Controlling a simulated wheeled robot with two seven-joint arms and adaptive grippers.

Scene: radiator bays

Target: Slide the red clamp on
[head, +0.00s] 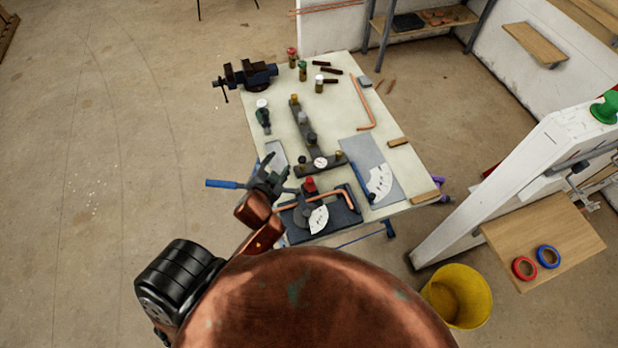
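The red clamp (310,184) seems to be the small red piece on top of the dark pipe bender at the table's near end. A bent copper pipe (333,199) lies across the bender base (342,218), near a white angle scale (318,219). Whether the red piece touches the pipe is too small to tell. My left gripper (275,165) is just left of the red piece, apart from it. Its dark fingers look spread, with nothing visible between them. A blue-handled lever (222,184) sticks out left, partly hidden behind the gripper. My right gripper is not in view.
The workbench (362,98) also holds a vise (248,78), a black bar fixture with a dial (320,162), a grey plate with a scale (380,183) and another copper pipe (364,106). A yellow bucket (459,297) stands right. The left floor is clear.

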